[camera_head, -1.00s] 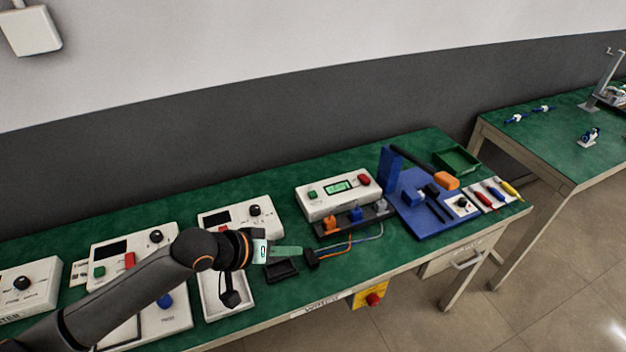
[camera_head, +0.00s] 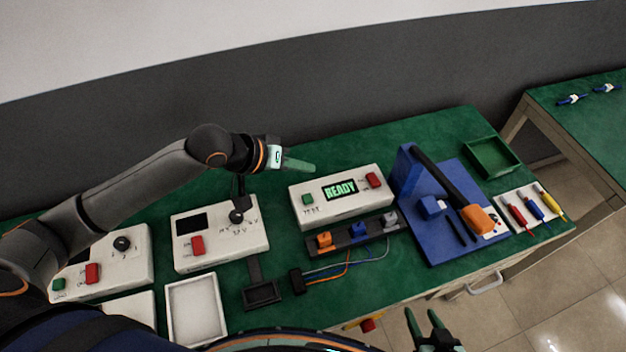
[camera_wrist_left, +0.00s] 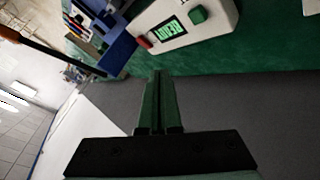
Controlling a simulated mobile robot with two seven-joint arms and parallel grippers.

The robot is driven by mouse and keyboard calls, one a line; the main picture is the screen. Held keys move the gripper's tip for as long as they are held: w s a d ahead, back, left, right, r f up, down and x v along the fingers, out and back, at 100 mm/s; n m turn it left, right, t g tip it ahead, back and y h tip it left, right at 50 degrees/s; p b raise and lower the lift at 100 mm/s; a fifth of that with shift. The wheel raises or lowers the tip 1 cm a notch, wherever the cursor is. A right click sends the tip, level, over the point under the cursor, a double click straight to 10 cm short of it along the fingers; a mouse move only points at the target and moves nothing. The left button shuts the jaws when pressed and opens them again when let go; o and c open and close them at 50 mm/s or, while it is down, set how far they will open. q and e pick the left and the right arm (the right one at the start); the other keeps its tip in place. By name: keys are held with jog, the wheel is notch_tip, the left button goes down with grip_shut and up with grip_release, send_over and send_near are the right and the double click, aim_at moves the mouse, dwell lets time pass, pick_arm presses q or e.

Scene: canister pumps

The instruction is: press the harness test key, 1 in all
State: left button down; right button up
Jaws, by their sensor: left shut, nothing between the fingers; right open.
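The harness tester is a white box (camera_head: 340,207) on the green bench, with a green test key (camera_head: 308,199) at its left, a lit READY display (camera_head: 340,190) and a red key (camera_head: 373,180) at its right. In the left wrist view the green key (camera_wrist_left: 197,14) shows near the top, beyond my fingertips. My left gripper (camera_head: 300,164) is shut and empty, above and behind the tester's left end, apart from the green key. My right gripper (camera_head: 424,325) is open and empty at the bottom edge, in front of the bench.
A connector strip (camera_head: 352,236) with coloured plugs and a wire harness (camera_head: 342,270) lie in front of the tester. A blue press fixture (camera_head: 440,215) with an orange-ended lever stands at its right. Another white box (camera_head: 220,243) stands left. A green tray (camera_head: 490,157) is far right.

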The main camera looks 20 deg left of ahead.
pick_arm(q)
jog(key=shift+r, duration=0.1)
dwell(0.3)
jog(key=b, duration=0.3)
send_over(304, 201)
notch_tip(304, 201, down, 7)
jog(key=shift+f, duration=0.35)
jog(key=shift+f+b, duration=0.3)
jog(key=shift+f, duration=0.3)
